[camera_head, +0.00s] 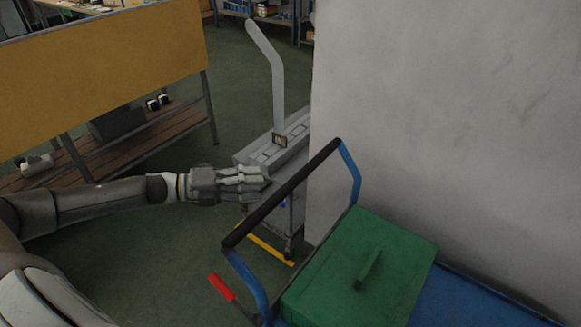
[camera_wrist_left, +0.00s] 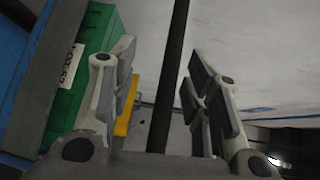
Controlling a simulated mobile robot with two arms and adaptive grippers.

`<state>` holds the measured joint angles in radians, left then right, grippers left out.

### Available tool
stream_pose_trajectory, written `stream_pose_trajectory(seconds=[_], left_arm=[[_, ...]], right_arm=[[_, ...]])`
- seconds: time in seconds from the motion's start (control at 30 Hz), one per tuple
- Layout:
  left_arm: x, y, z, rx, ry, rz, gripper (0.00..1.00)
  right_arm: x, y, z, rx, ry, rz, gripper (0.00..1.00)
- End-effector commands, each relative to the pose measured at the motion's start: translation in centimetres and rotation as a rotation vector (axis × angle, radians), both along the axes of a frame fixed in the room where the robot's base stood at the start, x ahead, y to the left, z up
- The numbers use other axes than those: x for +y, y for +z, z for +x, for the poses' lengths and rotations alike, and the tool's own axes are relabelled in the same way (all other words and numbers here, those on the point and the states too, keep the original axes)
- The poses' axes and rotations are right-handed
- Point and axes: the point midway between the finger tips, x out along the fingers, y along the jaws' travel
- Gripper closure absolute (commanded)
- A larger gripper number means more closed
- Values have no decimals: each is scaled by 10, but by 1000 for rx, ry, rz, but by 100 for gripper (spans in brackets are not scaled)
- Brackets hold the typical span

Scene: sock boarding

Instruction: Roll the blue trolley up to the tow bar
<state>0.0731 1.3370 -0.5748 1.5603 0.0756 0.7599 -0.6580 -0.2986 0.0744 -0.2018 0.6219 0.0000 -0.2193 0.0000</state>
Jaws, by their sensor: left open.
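The blue trolley (camera_head: 492,300) stands at lower right. Its blue tube handle carries a black grip bar (camera_head: 285,192), which slants up to the right. My left gripper (camera_head: 262,180) reaches in from the left, just beside the grip bar. In the left wrist view the black bar (camera_wrist_left: 172,75) runs between the spread fingers of my left gripper (camera_wrist_left: 160,80); I cannot tell whether they touch it. A grey wheeled unit with a tall bent lever (camera_head: 275,80) stands beyond the handle. A yellow bar (camera_head: 265,248) lies low by it; I cannot tell whether it is the tow bar. My right gripper is not in view.
A green box (camera_head: 362,268) rides on the trolley. A red-ended lever (camera_head: 221,287) sticks out at its near left corner. A large pale wall-like block (camera_head: 440,110) stands close at right. A bench with a yellow panel (camera_head: 100,75) is at left. Green floor lies open between.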

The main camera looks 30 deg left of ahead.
Motion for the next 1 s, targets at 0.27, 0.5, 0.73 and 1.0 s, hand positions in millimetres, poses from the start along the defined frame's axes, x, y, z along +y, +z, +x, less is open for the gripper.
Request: stream_pose_trajectory(seconds=[0.27, 0.5, 0.73, 1.0], left_arm=[[-14, 20, -8, -44, -79, 30, 56], [-39, 18, 11, -46, -76, 25, 56], [-69, 13, 35, -44, -75, 27, 56], [-92, 7, 52, -41, -73, 29, 56]], right_arm=[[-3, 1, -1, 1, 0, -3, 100], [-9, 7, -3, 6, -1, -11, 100], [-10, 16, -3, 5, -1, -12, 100], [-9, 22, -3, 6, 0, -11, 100]])
